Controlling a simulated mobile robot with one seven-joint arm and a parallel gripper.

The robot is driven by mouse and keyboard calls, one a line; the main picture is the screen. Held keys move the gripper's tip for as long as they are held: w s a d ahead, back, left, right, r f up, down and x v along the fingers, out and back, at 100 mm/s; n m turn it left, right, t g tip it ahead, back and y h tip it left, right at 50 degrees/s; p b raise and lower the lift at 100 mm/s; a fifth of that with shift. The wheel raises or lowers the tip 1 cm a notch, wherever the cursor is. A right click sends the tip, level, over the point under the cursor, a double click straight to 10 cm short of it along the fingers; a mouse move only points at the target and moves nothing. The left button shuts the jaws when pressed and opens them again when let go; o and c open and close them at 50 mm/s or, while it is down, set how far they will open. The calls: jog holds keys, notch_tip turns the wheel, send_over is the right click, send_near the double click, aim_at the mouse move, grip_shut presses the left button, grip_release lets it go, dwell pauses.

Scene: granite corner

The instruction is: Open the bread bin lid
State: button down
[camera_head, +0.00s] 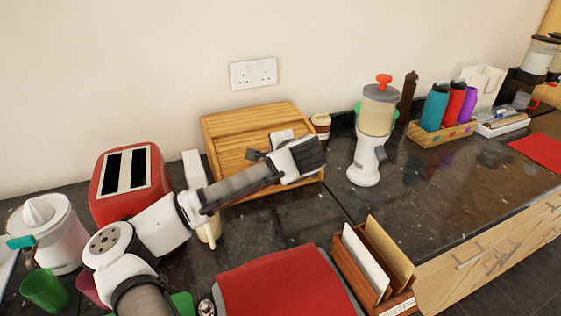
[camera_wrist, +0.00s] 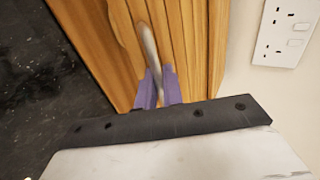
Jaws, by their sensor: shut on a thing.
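The wooden bread bin (camera_head: 228,130) stands against the wall in the head view, with its slatted lid (camera_head: 236,155) facing the room and looking shut. My arm and hand partly cover its front. In the wrist view the slatted wood (camera_wrist: 190,45) fills the upper middle, with a grey metal handle (camera_wrist: 147,42) on it. My gripper (camera_wrist: 158,86) has its purple fingertips closed around the lower end of this handle. In the head view my gripper (camera_head: 290,156) is at the bin's right front, and its fingertips are hard to make out.
A red toaster (camera_head: 157,187) stands close left of the bin. A blender (camera_head: 370,145) and a small jar (camera_head: 321,125) are to the right. A letter rack (camera_head: 375,265) and a red-topped item (camera_head: 285,285) lie in front. The dark worktop has free room right of the bin.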

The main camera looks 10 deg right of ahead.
aim_at(261, 128)
jog(key=w+r, duration=0.2)
jog(key=w, duration=0.1)
jog(key=w+a+r+p, duration=0.1)
jog(key=w+r, duration=0.1)
jog(key=shift+w, duration=0.25)
jog(key=shift+w+a+r, duration=0.15)
jog(key=shift+w, duration=0.45)
jog(key=shift+w+a+r, duration=0.1)
jog(key=shift+w+r, duration=0.05)
jog(key=shift+w, duration=0.4)
jog(key=c, duration=1.7)
grip_release()
jog(key=shift+o, duration=0.3)
jog(key=shift+f, duration=0.1)
jog(key=shift+s, duration=0.15)
